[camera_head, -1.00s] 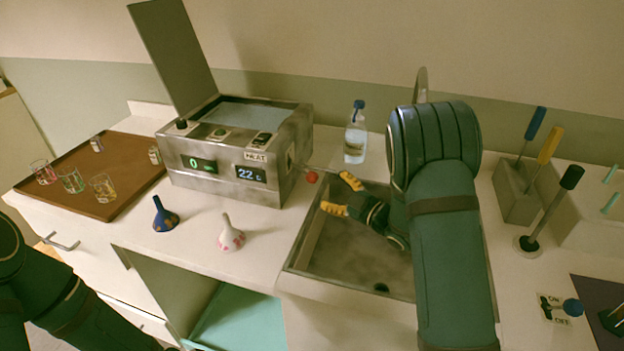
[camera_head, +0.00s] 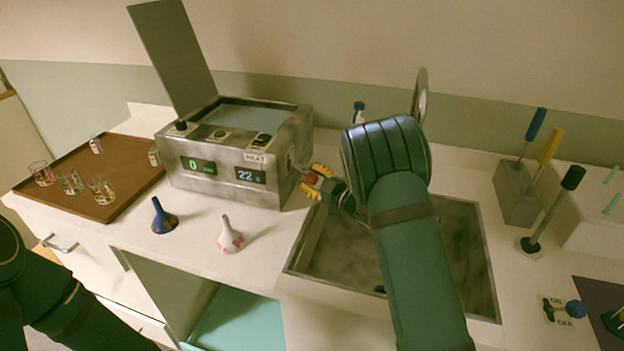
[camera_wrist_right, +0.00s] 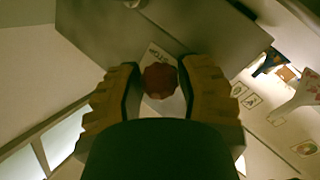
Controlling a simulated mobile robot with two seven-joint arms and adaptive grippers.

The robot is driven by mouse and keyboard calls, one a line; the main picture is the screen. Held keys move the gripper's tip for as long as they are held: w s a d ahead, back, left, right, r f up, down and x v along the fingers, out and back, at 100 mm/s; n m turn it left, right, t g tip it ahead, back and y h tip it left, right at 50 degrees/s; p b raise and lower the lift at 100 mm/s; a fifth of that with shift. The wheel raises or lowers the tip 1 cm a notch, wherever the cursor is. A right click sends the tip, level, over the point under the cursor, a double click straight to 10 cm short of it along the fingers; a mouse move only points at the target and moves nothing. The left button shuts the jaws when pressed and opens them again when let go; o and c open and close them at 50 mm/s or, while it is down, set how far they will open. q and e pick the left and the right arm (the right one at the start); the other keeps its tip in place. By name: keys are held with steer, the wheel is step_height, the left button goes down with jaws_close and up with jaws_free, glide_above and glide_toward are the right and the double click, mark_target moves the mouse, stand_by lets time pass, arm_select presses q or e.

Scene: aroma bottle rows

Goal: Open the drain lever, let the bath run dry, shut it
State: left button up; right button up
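The bath (camera_head: 225,160) is a grey metal box with its lid (camera_head: 175,45) raised and water showing inside. Its drain lever ends in a red knob (camera_head: 311,179) off the box's right side. My right gripper (camera_head: 312,181) has its yellow fingers on either side of the knob. In the right wrist view the red knob (camera_wrist_right: 160,81) sits between the open fingers (camera_wrist_right: 158,84), with narrow gaps beside it. Most of the lever's stem is hidden. My left arm shows at the lower left, but its gripper is out of view.
A sink (camera_head: 465,255) lies below my right arm. A blue funnel (camera_head: 163,217) and a white spotted funnel (camera_head: 229,236) stand in front of the bath. A brown tray (camera_head: 112,200) with glasses is at left.

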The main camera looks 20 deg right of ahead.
jaws_close()
arm_select(q)
steer(key=shift+r, duration=0.1)
